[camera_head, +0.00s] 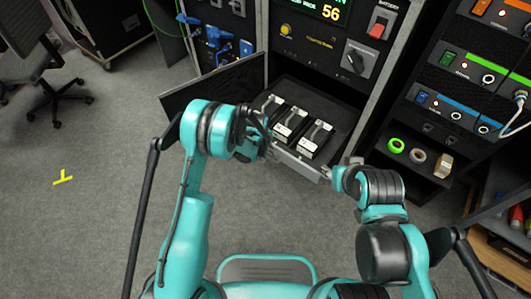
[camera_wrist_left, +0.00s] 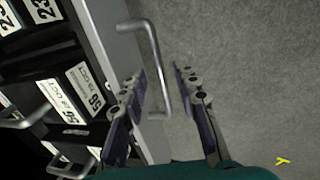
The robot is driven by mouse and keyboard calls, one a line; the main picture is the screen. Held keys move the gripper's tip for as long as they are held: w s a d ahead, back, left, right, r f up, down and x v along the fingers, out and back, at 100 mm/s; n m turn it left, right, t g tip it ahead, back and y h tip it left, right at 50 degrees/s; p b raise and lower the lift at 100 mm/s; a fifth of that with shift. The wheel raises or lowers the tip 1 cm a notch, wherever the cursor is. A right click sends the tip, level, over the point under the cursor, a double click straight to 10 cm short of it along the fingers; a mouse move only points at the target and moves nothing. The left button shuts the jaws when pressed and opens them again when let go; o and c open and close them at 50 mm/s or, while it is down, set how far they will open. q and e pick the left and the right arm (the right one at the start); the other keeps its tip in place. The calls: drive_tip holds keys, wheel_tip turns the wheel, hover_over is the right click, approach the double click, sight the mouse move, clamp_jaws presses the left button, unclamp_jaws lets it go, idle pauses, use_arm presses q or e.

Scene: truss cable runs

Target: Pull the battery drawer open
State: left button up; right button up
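The battery drawer (camera_head: 297,163) stands at least partly out of the bottom of the middle rack, with three black, white-labelled batteries (camera_head: 290,122) showing in it from above. In the left wrist view its silver bar handle (camera_wrist_left: 155,60) sticks out from the grey drawer front (camera_wrist_left: 118,45). My left gripper (camera_wrist_left: 165,105) is open, with a finger on each side of the handle's lower part; contact is not clear. In the head view my left gripper (camera_head: 262,140) is at the drawer's left front, partly hidden by its wrist. My right gripper (camera_head: 337,172) is by the drawer's right front corner; its fingers are unclear.
A dark door panel (camera_head: 218,84) stands swung open left of the drawer. A right-hand rack has a shelf with a green tape roll (camera_head: 396,145). An office chair (camera_head: 45,85) is at the far left. Grey carpet (camera_head: 75,220) is free at the front left.

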use_arm(q)
wheel_tip(320, 180, up, 12)
drive_tip(key=s+a, duration=0.1)
drive_tip(key=s, duration=0.1)
drive_tip(key=shift+a, duration=0.15)
drive_tip(key=shift+w+f, duration=0.1)
idle(0.4)
drive_tip(key=s+a+r+m+t, duration=0.15)
drive_tip(key=s+a+r, duration=0.25)
drive_tip(key=r, duration=0.4)
drive_tip(key=s+a+r+m+t, duration=0.1)
drive_tip(key=s+a+r+m, duration=0.25)
drive_tip(key=r, duration=0.45)
drive_tip(key=s+a+r+m+t, duration=0.1)
drive_tip(key=s+a+r+m, duration=0.1)
drive_tip(key=s, duration=0.6)
drive_tip(key=s+a+r+m+t+y, duration=0.1)
drive_tip(key=s+a+r+m+t, duration=0.1)
drive_tip(key=s+a, duration=0.3)
drive_tip(key=shift+s+a+r+m, duration=0.15)
drive_tip(key=shift+s+a+m, duration=0.15)
drive_tip(key=shift+s+m, duration=1.05)
drive_tip(key=shift+s+n, duration=0.4)
drive_tip(key=shift+n, duration=0.05)
idle(1.9)
